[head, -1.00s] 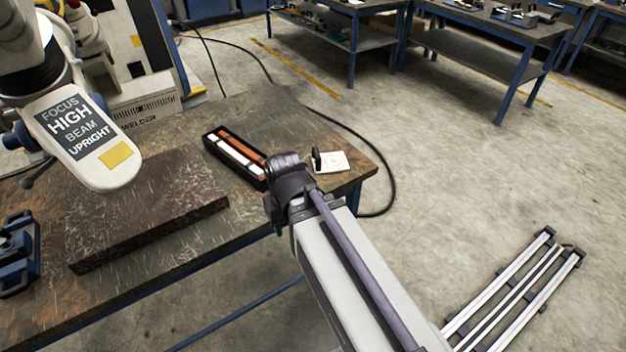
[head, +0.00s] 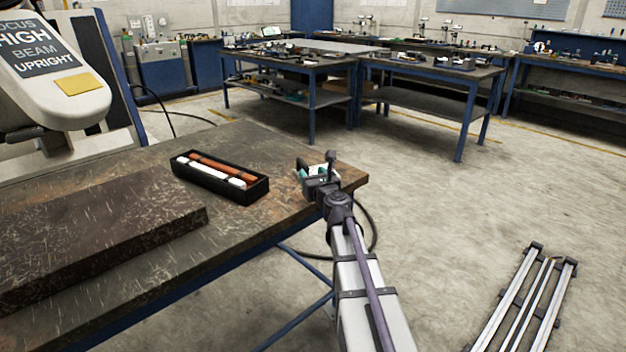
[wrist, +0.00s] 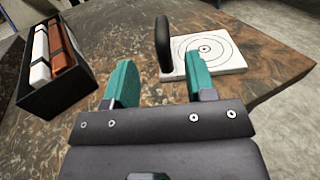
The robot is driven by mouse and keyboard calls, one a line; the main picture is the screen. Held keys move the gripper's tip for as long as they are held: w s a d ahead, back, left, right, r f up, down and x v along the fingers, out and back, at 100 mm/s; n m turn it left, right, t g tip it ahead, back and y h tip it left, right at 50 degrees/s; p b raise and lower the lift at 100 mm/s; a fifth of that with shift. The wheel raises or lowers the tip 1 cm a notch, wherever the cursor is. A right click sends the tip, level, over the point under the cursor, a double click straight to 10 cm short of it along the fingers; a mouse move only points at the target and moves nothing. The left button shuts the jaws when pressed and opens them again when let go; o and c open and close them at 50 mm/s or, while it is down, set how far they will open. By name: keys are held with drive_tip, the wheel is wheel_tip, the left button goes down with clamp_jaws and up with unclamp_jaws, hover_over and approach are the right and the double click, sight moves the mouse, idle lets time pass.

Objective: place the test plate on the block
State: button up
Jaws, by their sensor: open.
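The test plate is a white square with concentric rings (wrist: 210,55) and an upright black handle (wrist: 163,45). In the wrist view it lies flat on the table, just beyond my fingertips. My gripper (wrist: 158,80) is open, its two teal fingers apart and empty. The handle stands ahead of the gap between them, nearer the right finger. In the head view my gripper (head: 318,174) is over the table's right corner and hides most of the plate. The block, a wide dark scratched slab (head: 90,240), lies on the table at the left, with nothing on it.
A black open tray (head: 258,190) with white and orange bars stands between block and gripper; it also shows in the wrist view (wrist: 62,92). A white machine head (head: 60,95) labelled "HIGH BEAM UPRIGHT" overhangs the table at the upper left. The table's edge is close beyond the plate.

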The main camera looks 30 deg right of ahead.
sight(306, 167)
drive_tip(key=w, duration=0.4)
drive_tip(key=shift+w+d, duration=0.1)
drive_tip(key=shift+d, duration=0.15)
drive_tip(key=w, duration=0.3)
drive_tip(key=w+d, duration=0.1)
drive_tip(key=w, duration=0.1)
drive_tip(key=shift+f, duration=0.3)
drive_tip(key=shift+a, duration=0.1)
clamp_jaws()
